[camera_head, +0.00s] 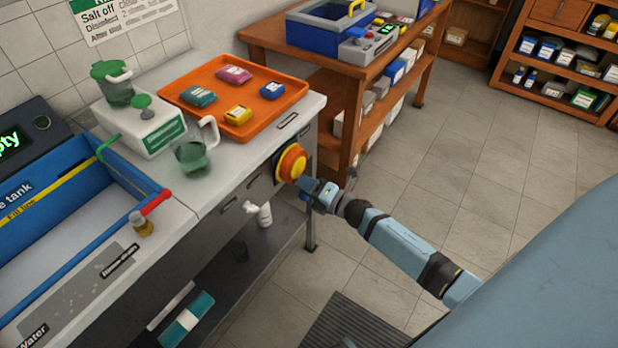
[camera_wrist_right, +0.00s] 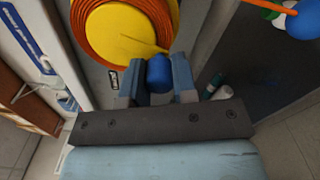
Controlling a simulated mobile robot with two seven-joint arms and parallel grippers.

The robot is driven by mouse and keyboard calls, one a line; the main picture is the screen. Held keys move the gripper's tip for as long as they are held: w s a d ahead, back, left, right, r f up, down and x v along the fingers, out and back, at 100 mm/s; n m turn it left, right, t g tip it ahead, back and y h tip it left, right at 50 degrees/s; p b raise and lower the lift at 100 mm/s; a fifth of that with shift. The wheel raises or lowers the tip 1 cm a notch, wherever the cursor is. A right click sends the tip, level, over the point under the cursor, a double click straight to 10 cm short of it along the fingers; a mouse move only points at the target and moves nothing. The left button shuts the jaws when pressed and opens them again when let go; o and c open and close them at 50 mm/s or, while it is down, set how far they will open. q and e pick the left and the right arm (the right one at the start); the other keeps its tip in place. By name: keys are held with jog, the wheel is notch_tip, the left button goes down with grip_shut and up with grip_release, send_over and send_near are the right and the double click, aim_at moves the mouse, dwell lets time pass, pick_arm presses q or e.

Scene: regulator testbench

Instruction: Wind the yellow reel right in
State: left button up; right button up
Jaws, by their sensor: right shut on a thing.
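The yellow reel (camera_head: 292,163) is mounted on the front side of the bench near its right corner, with orange coils around its rim. In the right wrist view the reel's yellow face (camera_wrist_right: 122,32) fills the upper middle, ringed by orange turns. A blue knob (camera_wrist_right: 159,72) shows at its lower edge. My right gripper (camera_head: 313,190) is at the reel's lower right. In the wrist view its fingers (camera_wrist_right: 158,85) are shut on the blue knob, one on each side. My left gripper is not in view.
An orange tray (camera_head: 192,108) with several coloured packets lies on the bench top. A jug (camera_head: 191,155) stands near the front edge. A blue tank (camera_head: 60,215) is at left. A wooden table (camera_head: 270,42) stands close behind the reel. The tiled floor at right is open.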

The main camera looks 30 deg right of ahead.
aim_at(291, 181)
jog(key=shift+s+a+r+m+p, duration=0.15)
jog(key=shift+a+r+m+p, duration=0.15)
jog(key=shift+m+p, duration=0.55)
jog(key=m, duration=0.1)
jog(key=m+p, duration=0.1)
jog(key=m, duration=0.1)
jog(key=shift+s+a+r+p, duration=0.15)
jog(key=shift+a+r+p, duration=0.1)
jog(key=shift+a+p, duration=0.1)
jog(key=m, duration=0.1)
jog(key=m+p, duration=0.2)
jog(key=shift+s+a+r, duration=0.1)
jog(key=shift+a+r, duration=0.2)
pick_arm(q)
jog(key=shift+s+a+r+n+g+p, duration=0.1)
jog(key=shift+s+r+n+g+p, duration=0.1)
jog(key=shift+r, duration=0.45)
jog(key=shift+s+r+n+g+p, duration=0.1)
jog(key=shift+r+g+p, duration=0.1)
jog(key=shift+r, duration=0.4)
pick_arm(e)
jog(key=shift+a+r+m, duration=0.1)
jog(key=shift+r+m, duration=0.05)
jog(key=shift+m, duration=0.3)
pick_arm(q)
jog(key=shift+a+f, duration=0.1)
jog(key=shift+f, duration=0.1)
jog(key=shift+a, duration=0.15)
